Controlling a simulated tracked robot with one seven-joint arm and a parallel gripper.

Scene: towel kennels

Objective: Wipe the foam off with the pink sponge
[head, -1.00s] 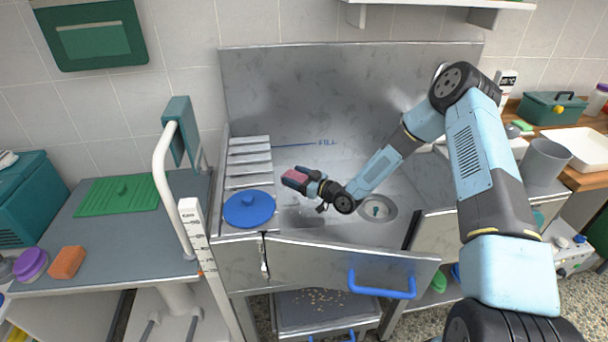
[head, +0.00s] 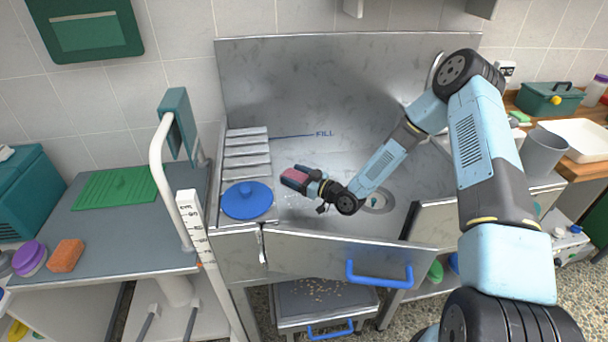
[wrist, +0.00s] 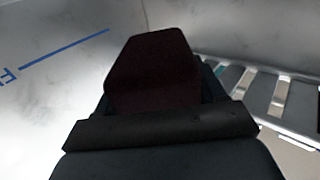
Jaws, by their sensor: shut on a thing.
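My gripper (head: 306,180) is shut on the pink sponge (head: 295,177) and holds it inside the steel tub (head: 345,80), near its left side. In the wrist view the sponge (wrist: 152,62) looks dark and stands out beyond the jaws. I cannot tell whether the sponge touches the tub floor. A few small pale specks lie on the tub floor near the gripper in the head view, but I cannot clearly make out the foam. My arm hides part of the tub floor and the drain (head: 377,200).
A slatted steel rack (head: 247,152) and a blue lid (head: 247,200) line the tub's left side. The front panel (head: 320,248) with a blue handle (head: 380,276) stands in front. An orange sponge (head: 66,255) and green board (head: 115,188) lie on the left table.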

